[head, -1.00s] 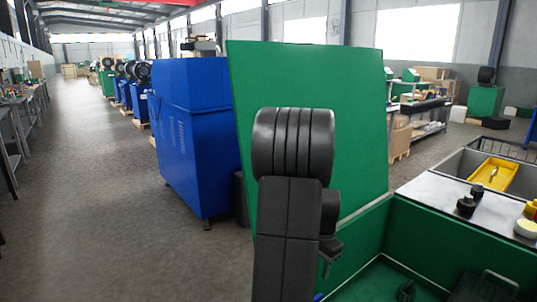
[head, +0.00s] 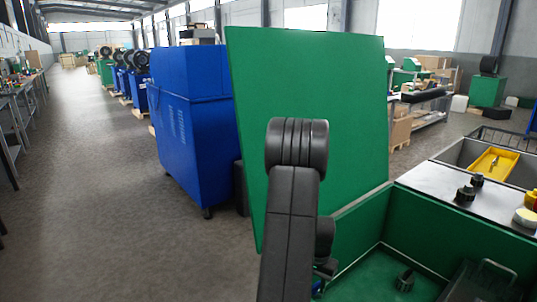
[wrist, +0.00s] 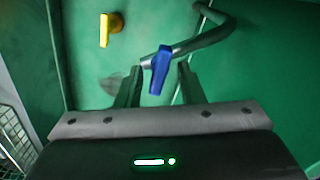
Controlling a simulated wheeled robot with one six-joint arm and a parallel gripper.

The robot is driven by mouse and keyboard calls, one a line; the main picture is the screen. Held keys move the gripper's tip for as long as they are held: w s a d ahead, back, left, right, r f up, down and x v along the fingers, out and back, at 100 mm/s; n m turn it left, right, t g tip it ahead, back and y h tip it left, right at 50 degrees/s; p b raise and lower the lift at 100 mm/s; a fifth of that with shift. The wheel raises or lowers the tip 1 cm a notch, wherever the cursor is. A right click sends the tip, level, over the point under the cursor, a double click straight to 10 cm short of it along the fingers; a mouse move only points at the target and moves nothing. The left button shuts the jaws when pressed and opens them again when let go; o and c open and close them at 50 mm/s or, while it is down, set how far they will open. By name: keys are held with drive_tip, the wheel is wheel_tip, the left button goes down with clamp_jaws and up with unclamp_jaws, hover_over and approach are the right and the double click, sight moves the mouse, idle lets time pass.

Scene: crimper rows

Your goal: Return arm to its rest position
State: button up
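My gripper (wrist: 160,72) shows in the wrist view with its two fingers apart. A blue lever-like handle (wrist: 158,72) shows between the fingers, with a gap on each side, so it does not look gripped. A bent grey metal pipe (wrist: 205,38) runs just beyond the fingertips. A yellow handle (wrist: 107,28) sits on the green surface at upper left. In the head view my dark arm stands in the middle, in front of a tall green panel (head: 300,85). The gripper there is mostly hidden behind the arm.
A green open-topped bin (head: 365,275) with a small dark part (head: 404,281) in it is at lower right. Beside it is a bench top (head: 450,180) with black knobs and a yellow tray (head: 492,163). A blue machine (head: 190,120) stands left. The floor aisle (head: 85,180) at left is clear.

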drive_tip(key=n+p, duration=0.2)
drive_tip(key=n, duration=0.4)
drive_tip(key=shift+n, duration=0.3)
idle(0.3)
